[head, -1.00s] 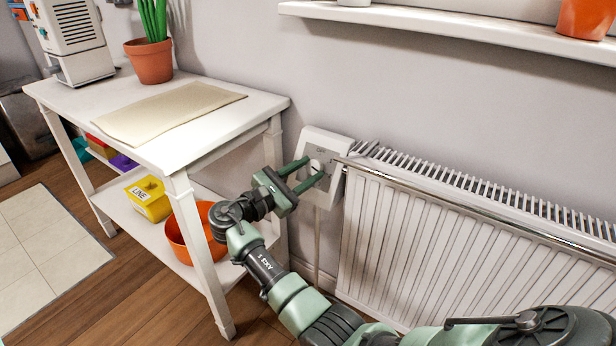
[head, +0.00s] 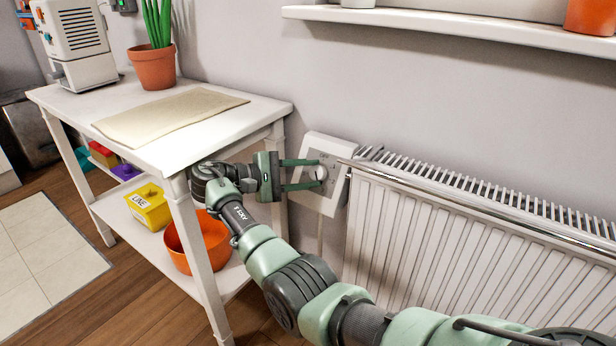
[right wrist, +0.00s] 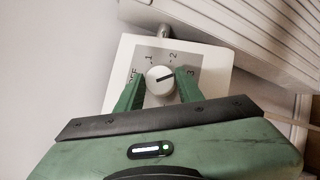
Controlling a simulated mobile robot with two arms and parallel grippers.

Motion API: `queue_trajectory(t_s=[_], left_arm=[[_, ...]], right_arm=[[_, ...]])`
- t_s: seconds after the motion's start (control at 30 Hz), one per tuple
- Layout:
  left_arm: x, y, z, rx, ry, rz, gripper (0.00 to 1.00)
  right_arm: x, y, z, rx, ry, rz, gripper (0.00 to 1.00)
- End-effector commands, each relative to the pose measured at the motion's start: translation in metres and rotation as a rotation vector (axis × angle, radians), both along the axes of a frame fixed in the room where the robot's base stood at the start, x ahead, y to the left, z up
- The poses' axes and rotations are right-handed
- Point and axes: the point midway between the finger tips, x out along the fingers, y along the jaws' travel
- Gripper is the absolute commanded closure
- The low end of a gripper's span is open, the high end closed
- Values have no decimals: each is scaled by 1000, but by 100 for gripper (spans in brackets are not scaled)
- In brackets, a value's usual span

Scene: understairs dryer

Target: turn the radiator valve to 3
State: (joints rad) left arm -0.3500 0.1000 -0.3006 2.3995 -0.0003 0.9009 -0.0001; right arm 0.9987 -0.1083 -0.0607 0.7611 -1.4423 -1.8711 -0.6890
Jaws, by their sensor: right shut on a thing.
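The radiator valve is a white square box (head: 328,205) on the wall at the left end of the radiator. It has a grey dial face and a round white knob (right wrist: 160,81). In the right wrist view the face is marked OFF, 1, 2 and 3. The dark line on the knob points right and slightly up, toward the 3 (right wrist: 191,72). My right gripper (head: 319,173) is shut on the knob, one green finger on each side; it also shows in the right wrist view (right wrist: 160,84). My left gripper is not in view.
The white radiator (head: 440,240) with its front rail is right of the valve. A white table (head: 265,105) with a mat (head: 170,115) and a potted plant (head: 153,67) stands left, close to my right wrist. An orange bowl (head: 205,240) sits on its lower shelf.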

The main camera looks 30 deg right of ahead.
Motion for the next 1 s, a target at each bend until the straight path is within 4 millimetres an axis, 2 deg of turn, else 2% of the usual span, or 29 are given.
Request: queue_trajectory(t_s=[0.6,0.63,0.7,1.0], left_arm=[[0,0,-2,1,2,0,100],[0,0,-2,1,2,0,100],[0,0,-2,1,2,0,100],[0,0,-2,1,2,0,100]], right_arm=[[0,0,-1,16,-33,-21,100],[0,0,-1,16,-33,-21,58],[0,0,-1,16,-33,-21,42],[0,0,0,15,-33,-21,42]])
